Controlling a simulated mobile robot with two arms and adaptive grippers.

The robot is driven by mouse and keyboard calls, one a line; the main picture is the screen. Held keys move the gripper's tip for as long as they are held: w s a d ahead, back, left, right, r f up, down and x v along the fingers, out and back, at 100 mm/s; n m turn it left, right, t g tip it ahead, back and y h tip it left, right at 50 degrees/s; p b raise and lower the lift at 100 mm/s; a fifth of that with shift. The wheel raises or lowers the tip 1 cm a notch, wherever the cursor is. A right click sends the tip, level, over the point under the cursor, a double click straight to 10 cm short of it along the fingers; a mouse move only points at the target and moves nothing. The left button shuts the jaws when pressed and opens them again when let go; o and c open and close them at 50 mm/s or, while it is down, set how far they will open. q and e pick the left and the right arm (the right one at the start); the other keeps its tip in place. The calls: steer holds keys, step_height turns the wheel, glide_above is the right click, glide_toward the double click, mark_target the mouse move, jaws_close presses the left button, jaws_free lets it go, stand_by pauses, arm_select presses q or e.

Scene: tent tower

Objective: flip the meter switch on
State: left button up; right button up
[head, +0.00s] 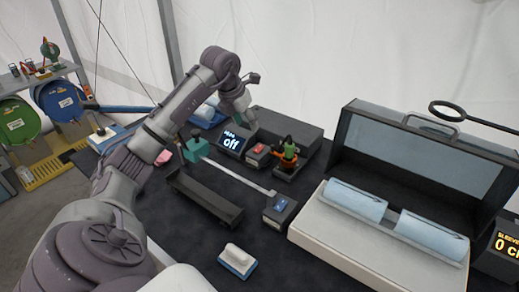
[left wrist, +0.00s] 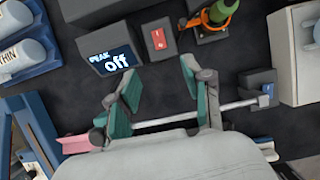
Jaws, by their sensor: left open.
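The meter (head: 232,143) stands on the dark bench, its screen reading "PEAK off". It also shows in the left wrist view (left wrist: 115,60). A small dark box with a red rocker switch (head: 257,149) sits just right of the meter; the red switch is clear in the left wrist view (left wrist: 158,38). My left gripper (left wrist: 160,70) is open and empty, its teal-padded fingers pointing toward the meter and the switch box, touching neither. In the head view my left gripper (head: 246,119) is small and partly hidden by its wrist. My right gripper is in neither view.
A stand with a green-and-orange item (head: 287,153) is close right of the switch. A metal rail (head: 235,175) runs to a blue-button box (head: 280,207). A black tray (head: 205,196) lies in front. A large lidded case (head: 385,225) fills the right.

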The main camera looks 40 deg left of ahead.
mark_target(257, 150)
arm_select(q)
steer(key=p+x, duration=0.2)
steer(key=x, duration=0.9)
steer(key=shift+w+f, duration=0.1)
steer(key=shift+f, duration=0.25)
steer(key=shift+w+f+p, duration=0.2)
steer(key=shift+f+p, duration=0.1)
steer(key=shift+f, duration=0.3)
steer(key=shift+a, duration=0.1)
steer(key=shift+r, duration=0.1)
jaws_close()
